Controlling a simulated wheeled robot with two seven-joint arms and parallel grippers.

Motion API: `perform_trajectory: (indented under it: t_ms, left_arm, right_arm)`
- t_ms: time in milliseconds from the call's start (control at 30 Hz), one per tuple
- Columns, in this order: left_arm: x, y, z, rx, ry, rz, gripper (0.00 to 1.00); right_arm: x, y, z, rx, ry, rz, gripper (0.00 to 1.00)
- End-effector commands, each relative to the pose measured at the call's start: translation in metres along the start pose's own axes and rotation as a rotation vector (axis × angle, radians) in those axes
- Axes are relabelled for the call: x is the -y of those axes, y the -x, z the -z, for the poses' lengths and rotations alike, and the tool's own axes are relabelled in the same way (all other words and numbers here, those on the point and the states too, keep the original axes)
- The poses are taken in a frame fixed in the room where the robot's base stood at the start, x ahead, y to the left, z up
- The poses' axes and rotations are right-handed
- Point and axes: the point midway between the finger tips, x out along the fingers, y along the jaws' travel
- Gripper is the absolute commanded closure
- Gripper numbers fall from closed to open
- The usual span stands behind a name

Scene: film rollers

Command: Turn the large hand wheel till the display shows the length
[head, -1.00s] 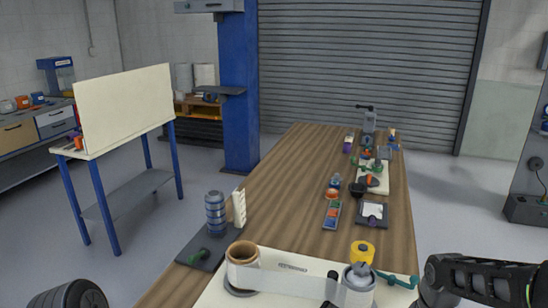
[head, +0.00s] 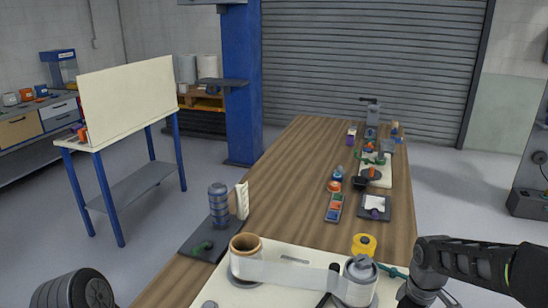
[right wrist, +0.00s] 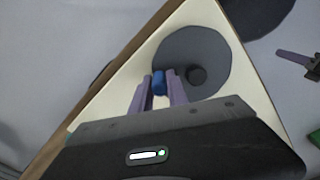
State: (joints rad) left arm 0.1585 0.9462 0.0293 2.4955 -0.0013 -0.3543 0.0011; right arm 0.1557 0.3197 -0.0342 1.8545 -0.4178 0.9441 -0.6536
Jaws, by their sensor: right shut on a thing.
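In the right wrist view my right gripper (right wrist: 160,84) is shut on a small blue handle (right wrist: 159,82) at the rim of a dark grey disc, the large hand wheel (right wrist: 188,48). A dark round knob (right wrist: 197,75) stands on the wheel, right of the fingers. In the head view the film (head: 295,273) runs from a brown cardboard core (head: 246,244) to a grey roller (head: 361,270). My left gripper is not in view. I cannot make out a display reading.
A yellow spool-like thing (head: 364,243) stands behind the grey roller. A dark plate (head: 199,241) with a ribbed blue-grey cylinder (head: 218,204) is at the left. Several small items line the far right of the wooden bench (head: 290,195); its middle is clear.

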Motion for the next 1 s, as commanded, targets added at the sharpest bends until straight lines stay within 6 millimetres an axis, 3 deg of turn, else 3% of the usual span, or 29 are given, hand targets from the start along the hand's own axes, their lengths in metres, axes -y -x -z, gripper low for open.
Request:
perform_trajectory:
  t_ms: [433, 733, 1000]
  left_arm:
    - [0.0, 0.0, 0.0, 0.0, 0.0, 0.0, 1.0]
    - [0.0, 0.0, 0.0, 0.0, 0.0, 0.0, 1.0]
    - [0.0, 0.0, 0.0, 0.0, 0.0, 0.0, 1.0]
  right_arm:
    - [0.001, 0.001, 0.008, -0.003, 0.003, 0.0, 1.0]
    - [0.009, 0.0, 0.026, -0.004, 0.005, 0.003, 1.0]
    - [0.009, 0.0, 0.026, -0.001, 0.003, 0.004, 1.0]
